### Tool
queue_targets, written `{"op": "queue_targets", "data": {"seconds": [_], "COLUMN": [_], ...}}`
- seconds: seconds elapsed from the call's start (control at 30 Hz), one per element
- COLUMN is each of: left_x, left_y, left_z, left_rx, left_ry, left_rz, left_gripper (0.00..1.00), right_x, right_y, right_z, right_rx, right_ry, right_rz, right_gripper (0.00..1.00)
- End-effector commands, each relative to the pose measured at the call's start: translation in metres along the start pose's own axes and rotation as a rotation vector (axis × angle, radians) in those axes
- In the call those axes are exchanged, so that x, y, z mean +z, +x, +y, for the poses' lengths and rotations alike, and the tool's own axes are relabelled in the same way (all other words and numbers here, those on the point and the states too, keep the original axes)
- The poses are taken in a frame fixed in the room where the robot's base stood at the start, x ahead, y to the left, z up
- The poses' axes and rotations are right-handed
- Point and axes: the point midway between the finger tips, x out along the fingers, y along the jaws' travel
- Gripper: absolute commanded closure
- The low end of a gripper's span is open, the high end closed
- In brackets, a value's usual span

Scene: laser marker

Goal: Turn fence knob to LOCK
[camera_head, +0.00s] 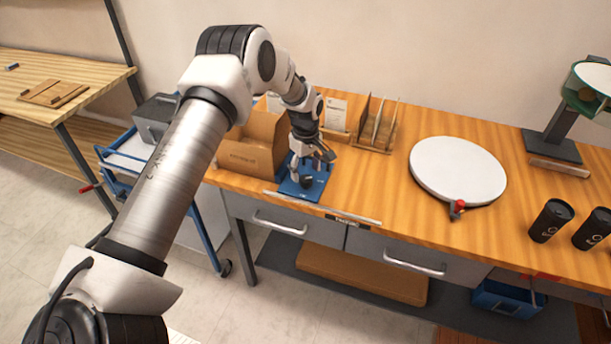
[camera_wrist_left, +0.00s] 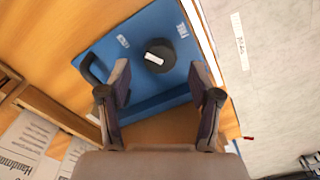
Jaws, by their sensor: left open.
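The fence knob (camera_wrist_left: 160,55) is a black round knob with a white bar on top, mounted on a blue plate (camera_wrist_left: 150,25). Its white bar lies nearly crosswise in the left wrist view, tilted a little. Small white labels sit on the plate on either side, too small to read. In the head view the knob (camera_head: 307,181) shows dark on the blue plate (camera_head: 288,190) near the table's front edge. My left gripper (camera_head: 311,168) is open above the plate. In the left wrist view its fingers (camera_wrist_left: 161,82) are spread, with the knob ahead between them, apart from both. My right gripper is not in view.
A cardboard box (camera_head: 250,150) stands just left of the plate. A wooden rack (camera_head: 376,130) is behind it to the right. A round white disc (camera_head: 457,170) and black cups (camera_head: 551,220) are farther right. A metal strip (camera_head: 345,213) runs along the front edge.

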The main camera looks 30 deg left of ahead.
Motion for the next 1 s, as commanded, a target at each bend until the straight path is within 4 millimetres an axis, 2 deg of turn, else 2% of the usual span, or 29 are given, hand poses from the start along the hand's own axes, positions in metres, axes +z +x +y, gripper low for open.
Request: {"op": "queue_targets", "data": {"seconds": [0.03,0.2,0.3,0.4,0.9,1.0], "left_x": [-0.001,-0.001,-0.001,-0.001,-0.001,0.0], "left_y": [-0.015,-0.058,-0.077,-0.087,-0.089,-0.079], "left_z": [0.001,0.001,0.0,0.0,0.0,-0.003], "left_rx": [0.004,0.003,0.001,-0.001,-0.002,-0.014], "left_ry": [0.0,0.0,0.0,0.0,0.0,0.001], "left_rz": [0.002,0.0,0.0,0.0,-0.001,-0.005], "left_gripper": [0.36,0.36,0.36,0.36,0.36,0.36], "right_x": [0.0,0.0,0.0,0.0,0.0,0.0], "right_y": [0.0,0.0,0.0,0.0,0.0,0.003], "right_z": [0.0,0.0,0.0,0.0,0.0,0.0], "right_rx": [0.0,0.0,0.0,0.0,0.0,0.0], "right_ry": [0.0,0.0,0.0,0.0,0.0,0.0], "right_rz": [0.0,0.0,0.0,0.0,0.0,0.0], "right_gripper": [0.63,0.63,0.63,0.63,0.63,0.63]}}
